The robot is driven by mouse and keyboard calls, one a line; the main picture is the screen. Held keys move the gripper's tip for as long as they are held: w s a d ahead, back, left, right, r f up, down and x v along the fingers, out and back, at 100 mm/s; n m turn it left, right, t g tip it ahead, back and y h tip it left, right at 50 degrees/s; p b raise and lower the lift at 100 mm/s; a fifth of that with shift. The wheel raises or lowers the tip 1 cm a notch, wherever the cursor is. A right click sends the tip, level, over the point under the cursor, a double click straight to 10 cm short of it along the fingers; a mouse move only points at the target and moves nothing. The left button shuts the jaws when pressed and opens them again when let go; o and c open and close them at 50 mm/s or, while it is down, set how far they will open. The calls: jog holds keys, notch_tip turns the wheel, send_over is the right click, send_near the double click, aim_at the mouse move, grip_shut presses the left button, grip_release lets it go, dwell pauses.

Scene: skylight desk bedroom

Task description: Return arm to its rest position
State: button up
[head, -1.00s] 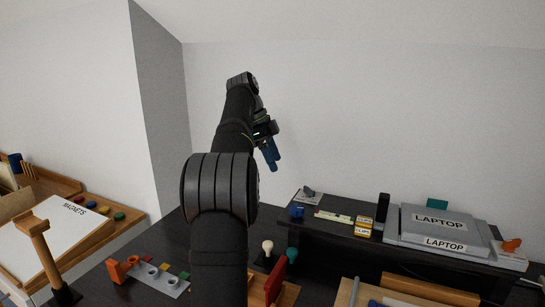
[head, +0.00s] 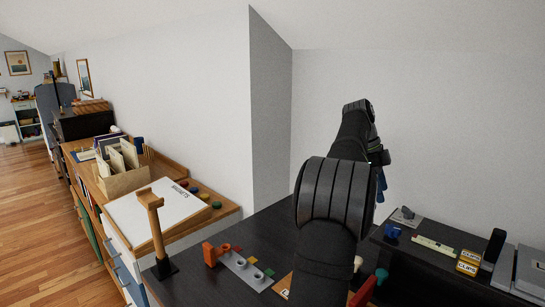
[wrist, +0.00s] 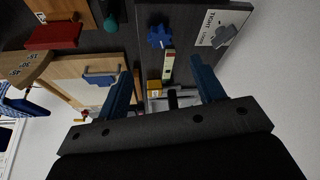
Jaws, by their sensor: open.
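My arm rises from the dark desk in the head view, and my gripper (head: 381,184) hangs in the air near its top, mostly hidden behind the arm.
The desk (head: 262,226) carries a grey holder with pegs (head: 245,268) and a wooden stand (head: 152,225). A raised dark shelf (head: 420,262) holds yellow clip boxes (head: 469,262) and a grey laptop (head: 529,270) at right. A wall corner (head: 270,115) stands behind. Air around the gripper is clear.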

aim_at(392, 227)
jog(key=x, duration=1.2)
jog(key=shift+s+d+f, duration=0.1)
jog(key=v, duration=1.7)
jog(key=x, duration=1.7)
jog(key=shift+s+f, duration=0.1)
jog(key=shift+f, duration=0.1)
jog(key=shift+r+n+t, duration=0.25)
jog(key=shift+n+t, duration=0.05)
jog(key=shift+n, duration=0.6)
jog(key=n+t, duration=0.1)
jog(key=n, duration=0.2)
jog(key=n+t, duration=0.1)
jog(key=n, duration=0.3)
jog(key=shift+s+t, duration=0.15)
jog(key=shift+t, duration=0.25)
jog(key=shift+r, duration=0.35)
jog(key=shift+v, duration=0.9)
